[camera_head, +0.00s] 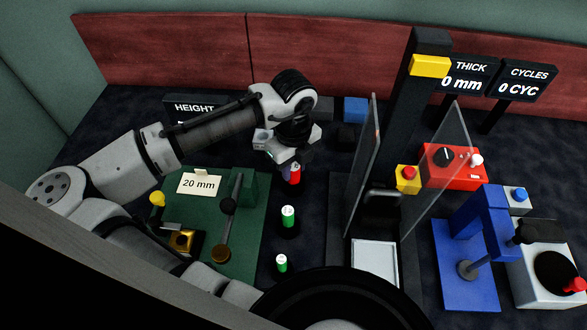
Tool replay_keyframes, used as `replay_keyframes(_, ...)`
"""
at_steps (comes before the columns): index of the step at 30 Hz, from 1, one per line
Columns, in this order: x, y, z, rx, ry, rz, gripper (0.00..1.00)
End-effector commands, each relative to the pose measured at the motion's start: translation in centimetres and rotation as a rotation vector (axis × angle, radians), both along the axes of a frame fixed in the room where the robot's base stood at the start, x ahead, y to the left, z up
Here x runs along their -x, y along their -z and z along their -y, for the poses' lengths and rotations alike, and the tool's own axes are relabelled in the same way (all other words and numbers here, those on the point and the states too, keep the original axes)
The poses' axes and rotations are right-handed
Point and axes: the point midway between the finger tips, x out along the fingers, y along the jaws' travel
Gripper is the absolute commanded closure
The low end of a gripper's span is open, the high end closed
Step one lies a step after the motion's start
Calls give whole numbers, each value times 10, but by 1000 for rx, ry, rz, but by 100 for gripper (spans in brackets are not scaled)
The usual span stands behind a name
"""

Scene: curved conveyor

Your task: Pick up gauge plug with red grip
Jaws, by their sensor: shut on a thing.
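The gauge plug with the red grip (295,174) stands near the middle of the dark work surface, partly hidden by my gripper. My gripper (289,166) reaches down over it from the upper left and is shut on its red grip. The plug's lower part looks dark, and I cannot tell whether it touches the surface. Two plugs with green grips stand in front of it, a larger one (288,216) and a smaller one (281,263).
A green fixture plate (185,215) with a "20 mm" card and a lever lies to the left. Clear upright panels (364,165) and a dark column (397,120) stand to the right. A red control box (447,178) and a blue stand (466,290) are farther right.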

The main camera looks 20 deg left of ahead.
Motion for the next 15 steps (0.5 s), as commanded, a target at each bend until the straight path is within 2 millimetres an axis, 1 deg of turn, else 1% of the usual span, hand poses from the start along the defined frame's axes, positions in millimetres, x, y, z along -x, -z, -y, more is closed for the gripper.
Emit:
replay_keyframes(5,-1,-13,0,0,0,1,99)
replay_keyframes(8,0,-28,0,-1,0,3,99)
replay_keyframes(11,-1,-50,0,-1,0,4,99)
replay_keyframes(14,-1,-79,0,-1,0,4,99)
replay_keyframes(15,-1,-91,0,-1,1,4,99)
